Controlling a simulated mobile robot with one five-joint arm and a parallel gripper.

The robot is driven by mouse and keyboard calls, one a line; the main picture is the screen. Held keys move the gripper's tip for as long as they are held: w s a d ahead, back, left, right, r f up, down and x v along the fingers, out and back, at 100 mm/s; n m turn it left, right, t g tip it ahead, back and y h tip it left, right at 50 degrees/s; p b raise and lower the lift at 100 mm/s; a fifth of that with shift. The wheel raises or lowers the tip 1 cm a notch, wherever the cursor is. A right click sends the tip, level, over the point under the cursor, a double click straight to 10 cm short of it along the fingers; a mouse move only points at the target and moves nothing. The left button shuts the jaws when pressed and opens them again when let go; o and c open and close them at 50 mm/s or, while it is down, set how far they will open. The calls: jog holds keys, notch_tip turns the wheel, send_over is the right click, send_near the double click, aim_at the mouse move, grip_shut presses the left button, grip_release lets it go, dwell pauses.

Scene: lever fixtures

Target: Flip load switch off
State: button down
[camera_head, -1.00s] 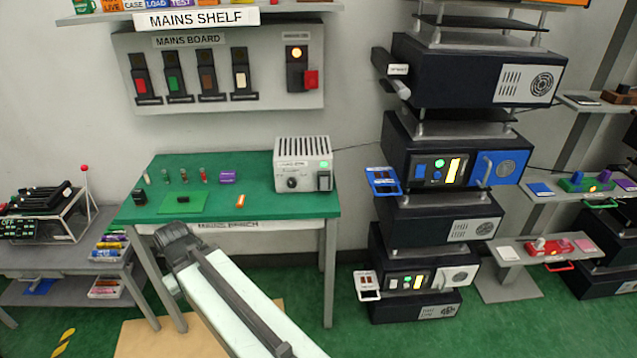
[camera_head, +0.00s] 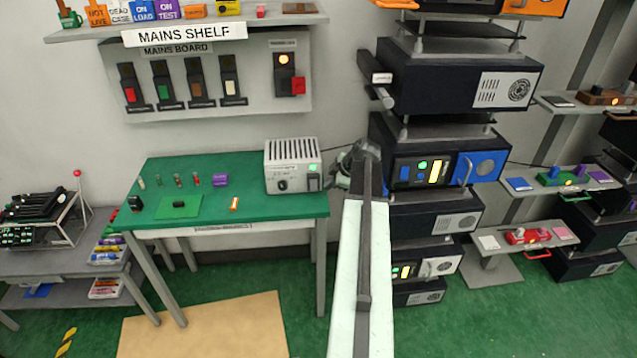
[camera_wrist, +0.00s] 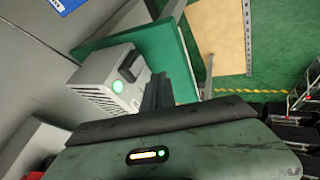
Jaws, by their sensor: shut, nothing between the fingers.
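A grey vented box (camera_head: 292,152) stands at the right end of the green bench. Its front has a lit green lamp (camera_head: 313,168), a round knob and a black switch (camera_head: 314,183) at the right; its label is too small to read. I take this switch for the load switch. My gripper (camera_head: 342,180) is shut and empty, just right of the box in the head view. In the wrist view the shut fingers (camera_wrist: 158,92) point toward the box (camera_wrist: 112,85), close to its black switch (camera_wrist: 131,64); I cannot tell whether they touch.
A mains board (camera_head: 265,85) with several levers hangs above. A rack of dark units (camera_head: 455,80) stands close to the right of my arm.

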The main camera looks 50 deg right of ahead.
aim_at(314, 185)
jog(key=shift+d, duration=0.15)
jog(key=b+x, duration=0.9)
jog(key=x, duration=0.2)
jog(key=shift+d+f, duration=0.1)
jog(key=shift+f, duration=0.05)
jog(key=shift+w+d+r, duration=0.15)
jog(key=shift+w+d, duration=0.35)
jog(key=shift+w+d+r, duration=0.15)
jog(key=shift+w+d, duration=0.35)
jog(key=shift+w, duration=0.05)
jog(key=shift+w+d, duration=0.15)
jog(key=shift+w, duration=0.05)
